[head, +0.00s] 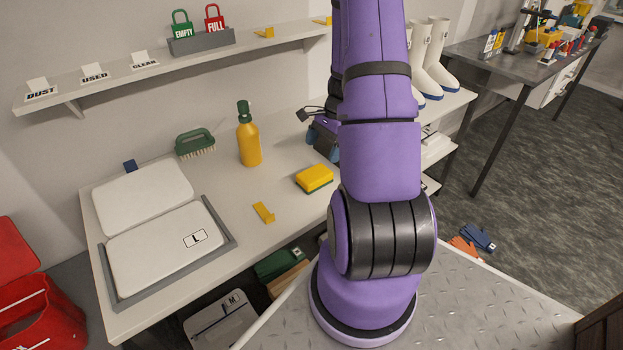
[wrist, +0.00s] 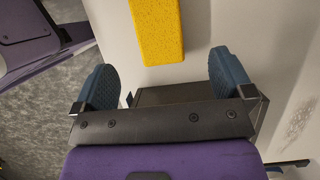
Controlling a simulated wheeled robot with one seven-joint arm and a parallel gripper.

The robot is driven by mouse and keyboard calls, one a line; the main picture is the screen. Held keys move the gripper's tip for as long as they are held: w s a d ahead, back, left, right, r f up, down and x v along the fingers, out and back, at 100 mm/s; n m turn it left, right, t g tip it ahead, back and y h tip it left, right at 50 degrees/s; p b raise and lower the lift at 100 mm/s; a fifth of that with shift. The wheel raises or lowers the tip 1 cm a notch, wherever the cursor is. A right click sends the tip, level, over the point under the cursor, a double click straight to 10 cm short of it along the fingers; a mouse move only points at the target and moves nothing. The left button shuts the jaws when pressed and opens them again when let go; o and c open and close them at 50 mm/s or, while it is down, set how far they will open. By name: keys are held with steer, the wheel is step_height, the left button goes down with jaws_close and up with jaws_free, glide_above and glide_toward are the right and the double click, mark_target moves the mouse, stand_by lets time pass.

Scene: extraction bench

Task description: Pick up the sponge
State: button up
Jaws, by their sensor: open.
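The sponge (head: 314,178) is yellow with a green underside and lies flat on the white bench, left of my purple arm in the head view. In the wrist view the sponge (wrist: 157,30) shows its yellow face at the top of the picture, ahead of the jaws and partly cut off by the frame. My gripper (wrist: 165,78) is open, with its two blue fingers apart and nothing between them.
A yellow clip-like piece (head: 263,212), an orange spray bottle (head: 249,140) with a green top and a green brush (head: 195,143) are on the bench. A grey tray (head: 231,240) holds a white pad marked L. A shelf (head: 120,85) runs above. Bench around the sponge is clear.

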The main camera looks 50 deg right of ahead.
mark_target(316, 173)
steer(key=x, duration=0.4)
steer(key=shift+s+x, duration=0.15)
steer(key=shift+x, duration=1.2)
steer(key=shift+s+x, duration=0.15)
steer(key=shift+x, duration=1.2)
steer(key=shift+d+f, duration=0.15)
steer(key=shift+f, duration=0.2)
steer(key=c, duration=1.1)
steer(key=shift+r, duration=0.1)
